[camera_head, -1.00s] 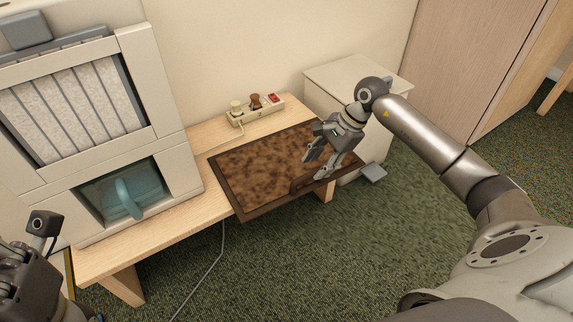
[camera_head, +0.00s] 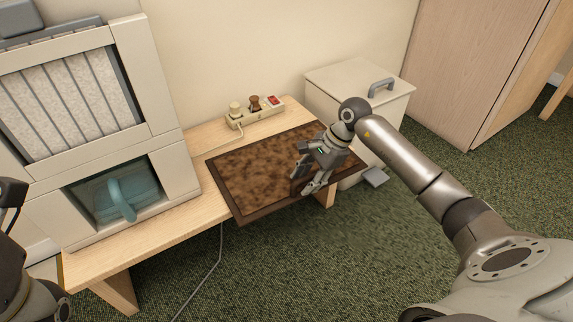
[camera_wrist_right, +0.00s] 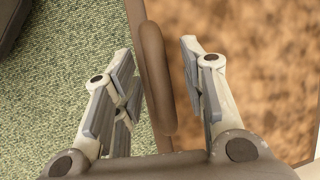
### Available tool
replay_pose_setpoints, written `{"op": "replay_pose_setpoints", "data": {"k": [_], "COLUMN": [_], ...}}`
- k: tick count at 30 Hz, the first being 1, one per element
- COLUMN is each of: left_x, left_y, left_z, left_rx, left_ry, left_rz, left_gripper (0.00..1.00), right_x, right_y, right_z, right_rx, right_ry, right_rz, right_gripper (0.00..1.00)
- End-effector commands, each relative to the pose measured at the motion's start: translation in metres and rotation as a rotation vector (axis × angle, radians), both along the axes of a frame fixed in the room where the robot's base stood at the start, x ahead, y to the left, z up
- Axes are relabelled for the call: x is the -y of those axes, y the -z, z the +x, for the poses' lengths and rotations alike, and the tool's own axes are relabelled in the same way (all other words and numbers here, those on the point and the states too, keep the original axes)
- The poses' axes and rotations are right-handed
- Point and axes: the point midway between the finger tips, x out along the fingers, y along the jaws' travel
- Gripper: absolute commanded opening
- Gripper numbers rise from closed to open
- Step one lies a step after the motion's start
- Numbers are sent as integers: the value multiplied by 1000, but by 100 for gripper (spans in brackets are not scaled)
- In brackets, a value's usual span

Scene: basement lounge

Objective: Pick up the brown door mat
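The brown door mat (camera_head: 250,178), mottled brown with a dark border, lies flat on the wooden bench, its front edge overhanging. My right gripper (camera_head: 306,180) is over the mat's front right part and hides some of it. In the right wrist view the right gripper (camera_wrist_right: 158,62) is open, with its fingers on either side of a dark brown rounded bar (camera_wrist_right: 155,85) at the mat's edge. Visible gaps separate the fingers from the bar. My left gripper (camera_head: 30,295) is partly in view at the lower left; its fingers cannot be made out.
A power strip (camera_head: 255,112) stands behind the mat on the bench (camera_head: 150,232). A cream cabinet unit (camera_head: 165,150) with a teal item (camera_head: 118,195) stands at left. A white cabinet (camera_head: 345,80) is behind the right arm. Green carpet (camera_head: 330,265) in front is clear.

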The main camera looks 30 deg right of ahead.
Motion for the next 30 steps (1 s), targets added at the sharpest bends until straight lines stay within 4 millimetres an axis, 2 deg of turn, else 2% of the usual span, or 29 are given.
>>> {"op": "replay_pose_setpoints", "data": {"k": [1, 8, 20, 22, 24, 30], "left_x": [0, 0, 0, -1, -1, -2], "left_y": [0, 0, -3, -7, 2, 10], "left_z": [0, 0, -1, -2, 4, 8], "left_rx": [0, 0, 3, 6, -35, -95], "left_ry": [0, 0, 1, 2, 1, 4], "left_rz": [0, 0, -1, -3, -2, -5], "left_gripper": [0, 0, 0, 0, 0, 0], "right_x": [0, 0, 0, 0, 1, 1], "right_y": [0, 0, -7, -15, -27, -66], "right_z": [0, 0, 1, 1, 2, 2], "right_rx": [0, 0, 5, 6, 7, 9], "right_ry": [0, 0, 0, 0, 1, 0], "right_rz": [0, 0, 1, 0, -1, -1], "right_gripper": [29, 0, 0, 0, 0, 0]}}
